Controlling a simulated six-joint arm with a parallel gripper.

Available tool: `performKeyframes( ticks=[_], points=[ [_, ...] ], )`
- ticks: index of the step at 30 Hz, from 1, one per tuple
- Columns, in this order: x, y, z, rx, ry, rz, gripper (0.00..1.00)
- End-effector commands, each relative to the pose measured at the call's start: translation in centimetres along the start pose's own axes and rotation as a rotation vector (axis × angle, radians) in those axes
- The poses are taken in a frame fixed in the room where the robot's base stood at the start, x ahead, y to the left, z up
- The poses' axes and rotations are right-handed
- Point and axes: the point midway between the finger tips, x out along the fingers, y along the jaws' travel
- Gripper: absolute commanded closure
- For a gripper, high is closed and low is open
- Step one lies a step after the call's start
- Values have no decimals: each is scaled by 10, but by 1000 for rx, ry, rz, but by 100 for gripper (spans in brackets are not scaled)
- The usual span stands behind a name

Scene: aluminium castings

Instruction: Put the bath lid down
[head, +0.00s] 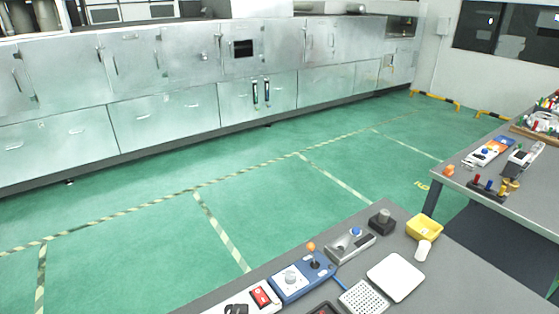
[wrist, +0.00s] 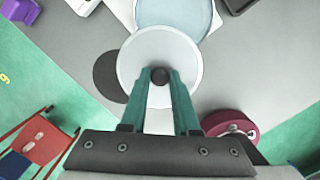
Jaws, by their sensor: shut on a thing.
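The bath lid (wrist: 185,50) is a round, whitish disc with a dark knob (wrist: 159,76) at its middle, seen from above in the wrist view. My gripper (wrist: 160,80) has its two green fingers shut on that knob. A round vessel with a pale blue inside (wrist: 178,12), which looks like the bath, is at the top of the wrist view; the lid overlaps its near edge in the picture. A flat dark disc (wrist: 106,76) shows on the grey table, partly hidden behind the lid's left side. The lid's height above the table is hard to tell. The head view does not show my gripper or the lid.
In the wrist view, a maroon round object (wrist: 228,123) stands right of my fingers, a purple object (wrist: 20,10) at top left, and a red frame (wrist: 42,140) at lower left. In the head view, a bench (head: 455,285) holds a white plate (head: 396,277) and a yellow tray (head: 424,227).

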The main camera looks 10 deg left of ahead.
Motion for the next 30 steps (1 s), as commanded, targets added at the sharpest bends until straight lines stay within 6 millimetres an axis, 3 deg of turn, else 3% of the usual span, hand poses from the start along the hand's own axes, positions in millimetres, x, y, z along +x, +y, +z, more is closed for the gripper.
performKeyframes(
  ticks=[6, 13, 16, 21, 30],
  points=[
    [28, 44, -35, -6, 3, -2, 100],
    [49, 80, -60, 0, 1, -1, 100],
    [58, 84, -65, 2, 1, -4, 100],
    [89, 85, -70, 4, 2, -4, 100],
    [93, 85, -70, 5, 1, -1, 100]
  ],
)
